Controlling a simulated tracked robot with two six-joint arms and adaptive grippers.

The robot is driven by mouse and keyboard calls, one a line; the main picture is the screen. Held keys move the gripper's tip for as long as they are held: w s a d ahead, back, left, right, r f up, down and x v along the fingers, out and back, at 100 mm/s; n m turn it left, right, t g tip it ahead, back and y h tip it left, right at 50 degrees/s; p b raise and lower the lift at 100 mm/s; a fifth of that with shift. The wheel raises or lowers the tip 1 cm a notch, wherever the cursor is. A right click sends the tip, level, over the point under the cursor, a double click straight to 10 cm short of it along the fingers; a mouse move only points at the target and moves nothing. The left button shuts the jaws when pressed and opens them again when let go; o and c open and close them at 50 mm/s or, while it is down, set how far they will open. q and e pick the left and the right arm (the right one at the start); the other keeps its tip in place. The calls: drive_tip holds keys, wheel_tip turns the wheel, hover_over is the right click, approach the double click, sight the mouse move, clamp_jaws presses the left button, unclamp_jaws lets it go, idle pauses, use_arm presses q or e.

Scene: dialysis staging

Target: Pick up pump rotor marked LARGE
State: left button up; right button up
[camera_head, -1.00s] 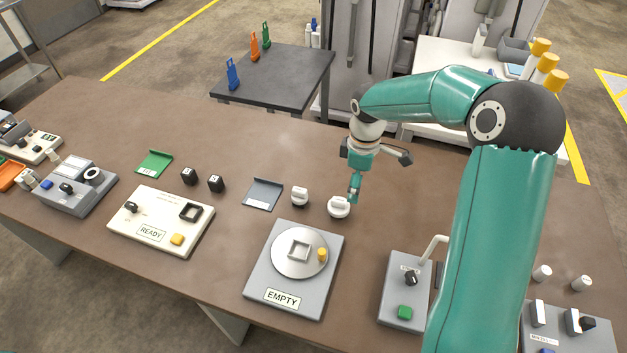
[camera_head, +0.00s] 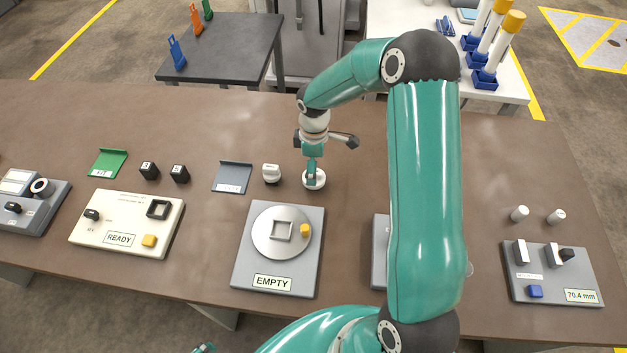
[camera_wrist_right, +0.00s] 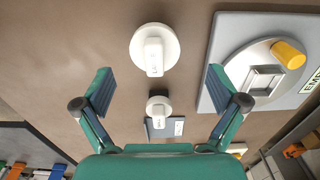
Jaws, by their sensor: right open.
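Two white pump rotors stand on the brown table in the head view. One rotor (camera_head: 314,181) has a wide disc base and is at my right gripper; the other rotor (camera_head: 271,173) stands to its left. In the right wrist view, the wide rotor (camera_wrist_right: 155,48) is nearer and looks bigger, and the other rotor (camera_wrist_right: 159,108) lies beyond. Their markings are too small to read. My right gripper (camera_wrist_right: 160,80) is open and empty, pointing down close to the wide rotor, which is ahead of its fingertips. A small teal piece at the head view's bottom edge may be my left gripper (camera_head: 204,349).
The grey EMPTY station (camera_head: 304,278) with a round plate and yellow knob stands in front of the rotors. A grey tray (camera_head: 232,178) lies left of them. Black blocks (camera_head: 180,174) and the READY station (camera_head: 85,235) are farther left. Table behind the rotors is clear.

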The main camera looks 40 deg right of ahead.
drive_tip(key=f+b, duration=0.1)
drive_tip(key=f, duration=0.1)
drive_tip(key=f+b, duration=0.1)
drive_tip(key=f, duration=0.2)
drive_tip(key=shift+w+d+f+b, duration=0.2)
drive_tip(key=shift+w+f+b, duration=0.1)
drive_tip(key=shift+b, duration=0.1)
drive_tip(key=shift+r, duration=0.1)
drive_tip(key=c, duration=1.3)
drive_tip(key=shift+r, duration=0.15)
